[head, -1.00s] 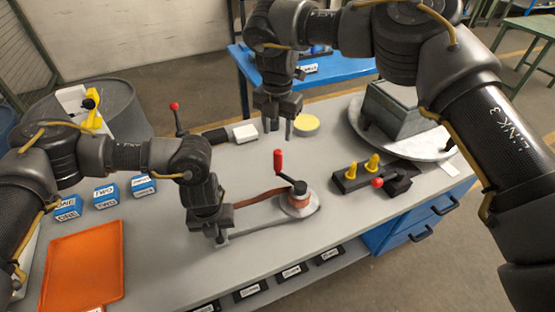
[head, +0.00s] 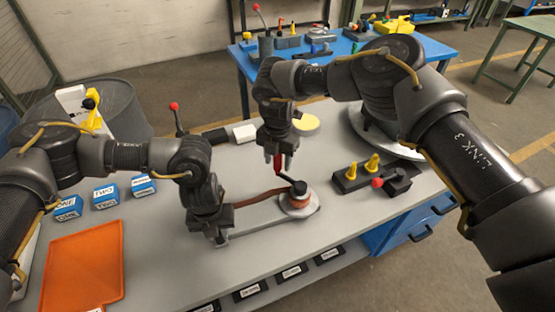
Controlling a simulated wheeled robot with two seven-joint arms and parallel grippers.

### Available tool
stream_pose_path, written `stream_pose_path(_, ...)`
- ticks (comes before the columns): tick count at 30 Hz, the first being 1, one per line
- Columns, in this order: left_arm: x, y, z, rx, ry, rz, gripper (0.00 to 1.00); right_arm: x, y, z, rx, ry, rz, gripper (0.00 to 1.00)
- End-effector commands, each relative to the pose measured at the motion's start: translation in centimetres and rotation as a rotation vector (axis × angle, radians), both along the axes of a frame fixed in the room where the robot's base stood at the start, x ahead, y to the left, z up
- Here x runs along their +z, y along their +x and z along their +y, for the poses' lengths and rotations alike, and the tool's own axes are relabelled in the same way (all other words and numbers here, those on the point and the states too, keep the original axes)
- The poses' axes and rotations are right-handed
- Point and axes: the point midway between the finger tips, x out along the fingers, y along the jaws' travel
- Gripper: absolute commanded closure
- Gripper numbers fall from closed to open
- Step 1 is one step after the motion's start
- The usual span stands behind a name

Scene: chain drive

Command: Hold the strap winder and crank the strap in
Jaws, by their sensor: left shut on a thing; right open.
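The strap winder (head: 298,204) lies on the grey bench, with a brown strap (head: 258,195) wound on its drum and running left from it. Its long flat handle (head: 255,216) reaches left to my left gripper (head: 219,238), which is shut on the handle's end. The red crank knob (head: 280,165) stands up at the end of the crank arm, left of the drum. My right gripper (head: 277,163) is open and around the top of the knob, pointing down. Its fingers partly hide the knob, and I cannot tell whether they touch it.
An orange tray (head: 82,265) and several blue labelled blocks (head: 104,197) are on the left. A black fixture with yellow pegs (head: 358,177) and a red-knobbed lever stands right of the winder. A yellow disc (head: 306,123) and a round plate (head: 360,128) lie behind.

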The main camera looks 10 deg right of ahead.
Motion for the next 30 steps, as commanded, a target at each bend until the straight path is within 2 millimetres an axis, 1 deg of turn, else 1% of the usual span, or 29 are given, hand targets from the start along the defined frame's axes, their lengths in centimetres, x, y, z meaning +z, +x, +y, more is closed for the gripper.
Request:
stream_pose_path(8, -0.05, -0.09, 0.06, -0.004, 0.003, 0.002, 1.00, -0.19, 0.02, 0.03, 0.000, 0.001, -0.001, 0.53)
stream_pose_path(9, -0.05, -0.09, 0.06, -0.004, 0.003, 0.002, 1.00, -0.19, 0.02, 0.03, 0.000, 0.001, -0.001, 0.54)
stream_pose_path(18, -0.05, -0.10, 0.06, -0.004, 0.003, 0.002, 1.00, -0.16, 0.02, 0.03, 0.001, 0.001, -0.001, 0.94)
stream_pose_path(20, -0.05, -0.10, 0.06, -0.004, 0.003, 0.002, 1.00, -0.16, 0.02, 0.03, 0.001, 0.001, -0.001, 1.00)
stream_pose_path(30, -0.05, -0.10, 0.05, -0.004, 0.002, 0.002, 1.00, -0.13, 0.18, -0.10, -0.021, 0.001, -0.002, 1.00)
